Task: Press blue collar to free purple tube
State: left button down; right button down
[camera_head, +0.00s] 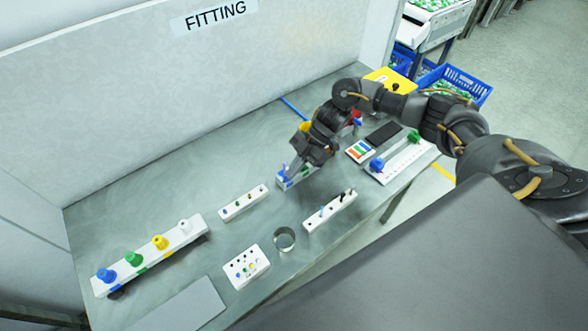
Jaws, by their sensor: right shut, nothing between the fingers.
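My right arm comes in from the right, and my right gripper (295,164) points down, shut, over a small white block (288,185) near the middle of the table. A blue part (283,172) shows at the left end of this block, right by the fingertips; it may be the blue collar. I cannot tell whether the fingers touch it. A green part (304,170) is on the same block, partly hidden by the gripper. I cannot make out a purple tube; the gripper covers part of this spot. My left gripper is not in view.
A white rail (158,257) with blue, green, yellow and white fittings stands at the left. Small white holders (243,203) and (330,212), a metal cup (284,239) and a dotted block (246,267) stand nearby. A white fixture (402,164) is at right. The rear left table is clear.

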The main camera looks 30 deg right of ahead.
jog(key=p+v, duration=0.2)
jog(key=v, duration=0.6)
jog(key=shift+p, duration=0.4)
jog(key=shift+d, duration=0.1)
dwell(0.4)
